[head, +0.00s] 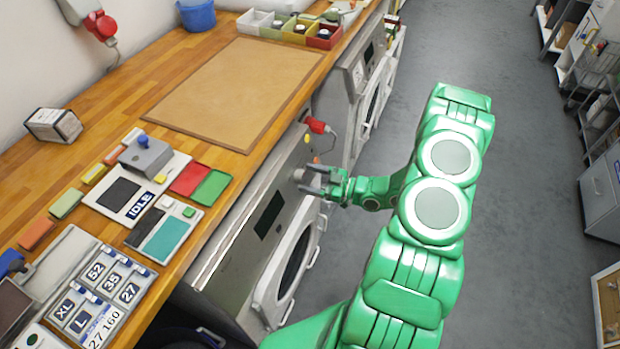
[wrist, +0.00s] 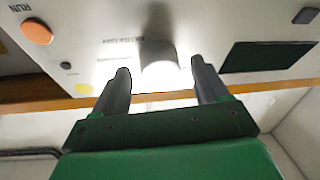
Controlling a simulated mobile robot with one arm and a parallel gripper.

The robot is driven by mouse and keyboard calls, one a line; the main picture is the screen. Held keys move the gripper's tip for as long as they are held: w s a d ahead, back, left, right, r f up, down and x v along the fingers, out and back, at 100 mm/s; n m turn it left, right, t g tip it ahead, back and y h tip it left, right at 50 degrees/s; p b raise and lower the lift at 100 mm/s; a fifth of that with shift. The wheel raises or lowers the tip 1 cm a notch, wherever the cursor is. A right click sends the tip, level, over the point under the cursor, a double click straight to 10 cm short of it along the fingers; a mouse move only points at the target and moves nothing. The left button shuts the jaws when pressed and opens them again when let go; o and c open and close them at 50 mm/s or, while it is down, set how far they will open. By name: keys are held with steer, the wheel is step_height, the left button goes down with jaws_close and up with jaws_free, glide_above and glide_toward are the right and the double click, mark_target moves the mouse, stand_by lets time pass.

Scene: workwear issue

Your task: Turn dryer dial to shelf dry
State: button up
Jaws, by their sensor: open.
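The dryer (head: 262,215) stands under the counter, its grey front panel facing the aisle. Its dial (wrist: 160,62) is a pale round knob in the wrist view, washed out by glare. Small lettering beside it seems to read "EXTRA DRY"; the other labels and the dial's pointer are not readable. My gripper (head: 313,181) is at the panel, in front of the dial. In the wrist view my gripper (wrist: 160,70) is open, one finger on each side of the dial; I cannot tell whether they touch it.
An orange button (wrist: 37,31) marked "RUN" and a dark display (wrist: 265,56) flank the dial. The wooden counter (head: 215,160) overhangs close by. The grey floor (head: 520,200) to the right is clear.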

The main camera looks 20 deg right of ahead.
steer(key=shift+w+a, duration=0.15)
steer(key=shift+a, duration=0.05)
steer(key=c, duration=1.1)
steer(key=shift+o, duration=0.2)
